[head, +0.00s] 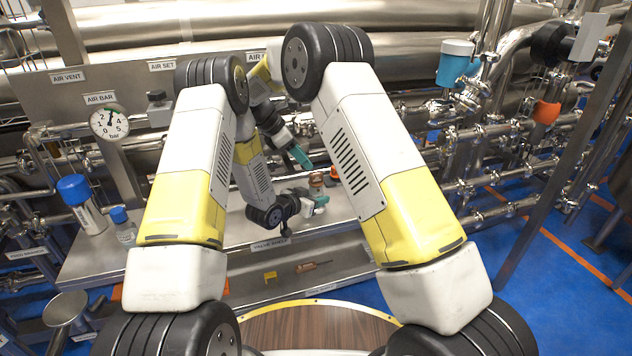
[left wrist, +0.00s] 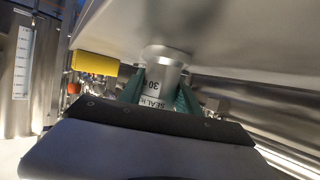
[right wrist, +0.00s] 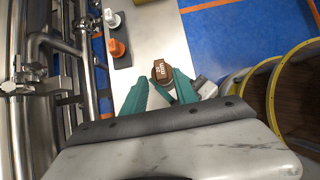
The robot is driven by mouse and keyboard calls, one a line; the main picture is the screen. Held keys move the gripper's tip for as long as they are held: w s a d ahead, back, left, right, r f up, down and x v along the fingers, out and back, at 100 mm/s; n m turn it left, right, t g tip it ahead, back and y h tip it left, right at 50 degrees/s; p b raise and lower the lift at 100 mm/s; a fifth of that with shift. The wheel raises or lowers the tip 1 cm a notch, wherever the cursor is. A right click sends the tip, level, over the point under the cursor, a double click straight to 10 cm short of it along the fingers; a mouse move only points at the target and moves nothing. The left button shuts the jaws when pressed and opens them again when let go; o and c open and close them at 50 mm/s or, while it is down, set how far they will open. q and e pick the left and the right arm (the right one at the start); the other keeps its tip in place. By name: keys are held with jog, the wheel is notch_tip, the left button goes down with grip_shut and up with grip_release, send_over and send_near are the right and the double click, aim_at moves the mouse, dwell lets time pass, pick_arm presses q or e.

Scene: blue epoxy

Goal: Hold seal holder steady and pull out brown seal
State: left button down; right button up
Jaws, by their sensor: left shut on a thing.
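The grey cylindrical seal holder (left wrist: 165,62) has black lettering and stands between the green fingers of my left gripper (left wrist: 158,92) in the left wrist view. That gripper (head: 318,198) is shut on it low over the shelf in the head view. The brown seal (right wrist: 161,71) with white lettering sits on top of the holder; it also shows small in the head view (head: 316,179). My right gripper (right wrist: 160,92) is open, its green fingers spread on the near side of the seal. In the head view it (head: 303,157) is above and left of the seal. Contact with the seal cannot be told.
A dark rack (right wrist: 122,62) with orange and white pieces stands on the steel shelf (right wrist: 160,30) near the seal. Steel pipes (right wrist: 85,60) run close behind. A screwdriver (head: 312,267) and a yellow block (head: 270,275) lie on the lower ledge.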

aim_at(317, 173)
jog(key=shift+x, duration=2.85)
grip_shut()
jog(key=shift+r, duration=0.15)
jog(key=shift+r, duration=0.5)
jog(key=shift+r, duration=0.15)
